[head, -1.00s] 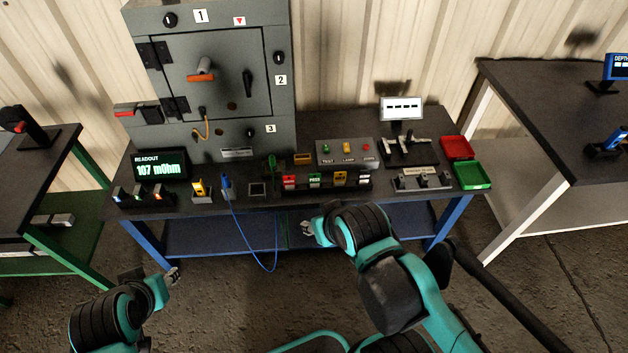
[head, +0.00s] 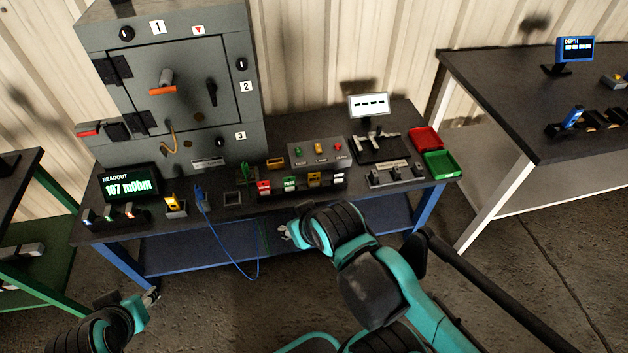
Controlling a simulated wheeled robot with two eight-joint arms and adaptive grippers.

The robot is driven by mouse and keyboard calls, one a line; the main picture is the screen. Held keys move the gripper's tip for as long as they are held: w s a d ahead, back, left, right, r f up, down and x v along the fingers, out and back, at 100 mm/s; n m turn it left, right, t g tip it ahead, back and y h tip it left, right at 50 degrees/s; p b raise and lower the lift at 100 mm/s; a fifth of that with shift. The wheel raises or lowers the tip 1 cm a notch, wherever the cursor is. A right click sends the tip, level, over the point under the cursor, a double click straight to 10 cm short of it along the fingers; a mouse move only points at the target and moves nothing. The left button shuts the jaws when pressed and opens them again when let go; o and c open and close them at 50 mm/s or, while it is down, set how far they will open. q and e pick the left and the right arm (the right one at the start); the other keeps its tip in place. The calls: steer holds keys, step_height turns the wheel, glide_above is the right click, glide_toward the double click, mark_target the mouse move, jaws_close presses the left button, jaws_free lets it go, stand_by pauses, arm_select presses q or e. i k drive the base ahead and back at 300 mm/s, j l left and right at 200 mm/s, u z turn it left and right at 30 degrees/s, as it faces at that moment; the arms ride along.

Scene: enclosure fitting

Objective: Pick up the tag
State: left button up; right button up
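My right gripper (head: 285,232) is in front of the bench edge, below the rack and apart from the tags. My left gripper (head: 151,295) is low at the left, in front of the bench. Both look empty, but their fingers are too small to read.
A grey enclosure (head: 177,85) stands at the back left of the bench (head: 390,200). A readout (head: 131,187), a blue probe with a hanging cable (head: 200,198), a button box (head: 320,151) and red and green trays (head: 441,164) crowd the top. Another bench (head: 490,90) stands right.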

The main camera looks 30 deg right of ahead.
mark_target(339, 175)
steer(key=z, duration=1.25)
steer(key=i+l+u, duration=0.45)
steer(key=l, duration=0.25)
steer(key=i+l+u, duration=0.2)
steer(key=l, duration=0.25)
